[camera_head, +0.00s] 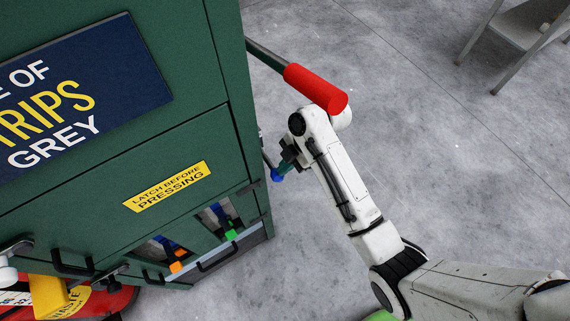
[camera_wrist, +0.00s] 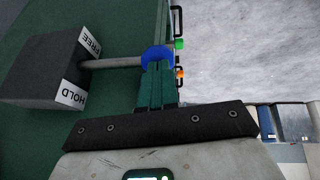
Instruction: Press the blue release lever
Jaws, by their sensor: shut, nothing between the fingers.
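The blue release lever's knob (camera_head: 277,175) stands out from the right side of the green machine. In the wrist view the blue knob (camera_wrist: 157,52) sits on a grey rod from a dark box (camera_wrist: 45,75) with labels "FREE" and "HOLD". My gripper (camera_head: 284,164) is at the machine's side beside the blue knob. In the wrist view its shut fingers (camera_wrist: 155,72) hold nothing, and their tips line up with the knob and partly overlap it. I cannot tell whether they touch it.
A red-handled bar (camera_head: 316,88) juts from the machine above my wrist. The machine's front has a "LATCH BEFORE PRESSING" label (camera_head: 168,187), and an orange tab (camera_head: 176,267) and green tab (camera_head: 231,235) in openings. A grey stand (camera_head: 520,25) is at upper right. The floor between is clear.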

